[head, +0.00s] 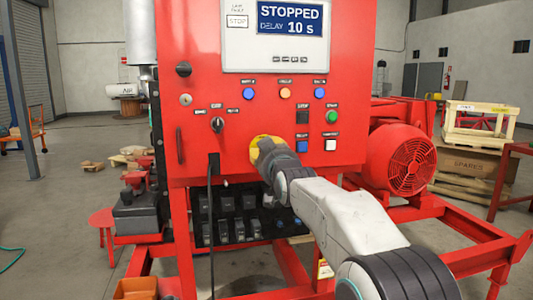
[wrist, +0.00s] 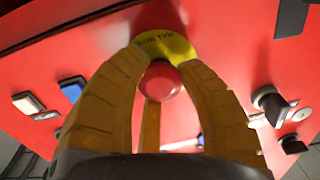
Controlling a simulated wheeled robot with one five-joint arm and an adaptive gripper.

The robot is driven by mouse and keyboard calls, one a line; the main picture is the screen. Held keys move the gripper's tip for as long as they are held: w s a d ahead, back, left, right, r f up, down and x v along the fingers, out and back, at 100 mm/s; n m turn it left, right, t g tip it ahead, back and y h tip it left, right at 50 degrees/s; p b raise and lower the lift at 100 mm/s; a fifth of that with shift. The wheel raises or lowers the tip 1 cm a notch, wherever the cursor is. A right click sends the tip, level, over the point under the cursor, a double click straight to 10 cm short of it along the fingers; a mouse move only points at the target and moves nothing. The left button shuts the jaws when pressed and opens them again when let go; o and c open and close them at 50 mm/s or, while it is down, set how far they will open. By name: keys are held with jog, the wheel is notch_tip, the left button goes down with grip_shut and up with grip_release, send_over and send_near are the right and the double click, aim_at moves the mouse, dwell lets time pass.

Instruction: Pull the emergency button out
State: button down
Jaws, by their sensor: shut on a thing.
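The emergency button (wrist: 161,80) is a red round knob on a yellow round plate (wrist: 164,46), seen in the wrist view on the red panel face. My gripper (wrist: 163,72) has its yellow-brown fingers around the knob, shut on it, with fingertips at the yellow plate. In the head view my gripper (head: 268,150) reaches the lower middle of the red control cabinet (head: 202,110) and hides the red knob there. The plate's yellow also shows around it, though I cannot separate plate from fingers.
Above the button a screen (head: 290,20) reads STOPPED, DELAY 10 s. Beside it are a black selector knob (head: 217,124), a black button (head: 302,117), a green button (head: 332,117), a blue button (head: 302,146) and a white button (head: 330,145). A black cable (head: 211,200) hangs at left.

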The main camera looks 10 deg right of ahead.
jog(key=shift+s+b, duration=0.5)
jog(key=shift+s, duration=0.05)
jog(key=shift+f, duration=0.1)
jog(key=c, duration=0.7)
grip_release()
jog(key=shift+s, duration=0.1)
jog(key=s, duration=1.2)
